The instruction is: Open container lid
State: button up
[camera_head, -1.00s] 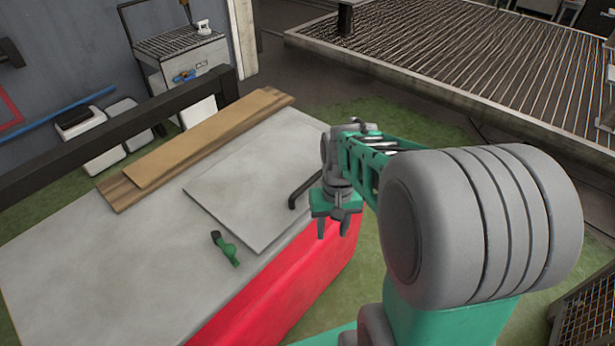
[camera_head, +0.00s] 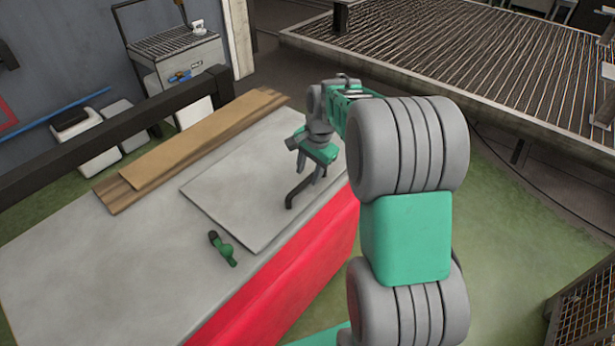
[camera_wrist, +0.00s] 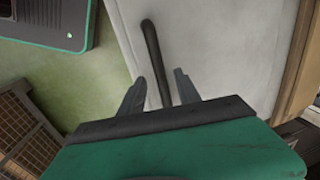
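The lid (camera_head: 228,192) is a flat grey square panel lying shut on the grey top of the red-sided container (camera_head: 290,275). A dark bar handle (camera_head: 294,196) sits at the lid's right edge. My gripper (camera_head: 309,173) is above the handle's far end, fingers pointing down. In the wrist view, my gripper (camera_wrist: 157,77) is open, and the handle (camera_wrist: 151,45) runs between its two fingers, with a gap on each side. The pale lid (camera_wrist: 225,45) fills the middle right there. The handle's lower end is hidden behind the gripper body.
A green tool-like object (camera_head: 223,249) lies on the container top near the lid. Wooden boards (camera_head: 190,145) lie along the far side. A dark rail (camera_head: 80,150) runs behind. A mesh crate (camera_head: 585,310) stands at the lower right. Green floor is free right of the container.

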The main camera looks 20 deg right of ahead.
jog(key=shift+w+a+f, duration=0.1)
jog(key=shift+w+f, duration=0.05)
jog(key=shift+f, duration=0.55)
jog(key=shift+w+a+f, duration=0.1)
jog(key=shift+f, duration=0.6)
jog(key=shift+c, duration=0.4)
grip_shut()
